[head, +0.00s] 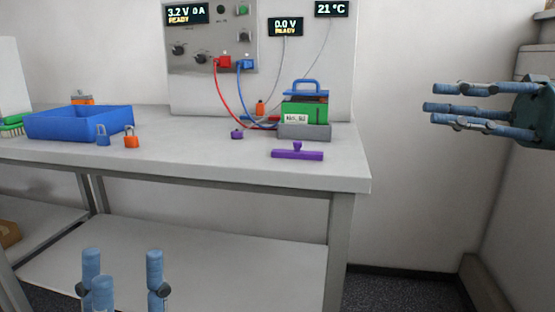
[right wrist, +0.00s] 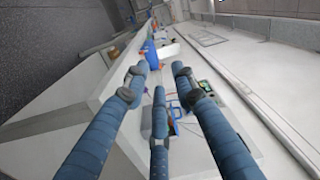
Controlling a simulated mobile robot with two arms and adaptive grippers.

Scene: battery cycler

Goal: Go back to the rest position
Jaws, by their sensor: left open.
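My left gripper (head: 122,258) shows at the bottom of the head view, in front of the bench. Its fingers point up and stand apart, with nothing between them. My right gripper (head: 432,104) is at the right of the head view, in the air to the right of the bench, fingers pointing left. In the right wrist view its three blue fingers (right wrist: 160,82) are spread, and no held thing shows between them. Neither gripper touches anything in view.
The bench (head: 200,165) carries a blue bin (head: 75,124), padlocks, a purple handle tool (head: 297,154) and a green battery (head: 305,110) in a grey cradle. The cycler panel (head: 205,60) stands behind, with red and blue leads. Clear wall and floor lie right of the bench.

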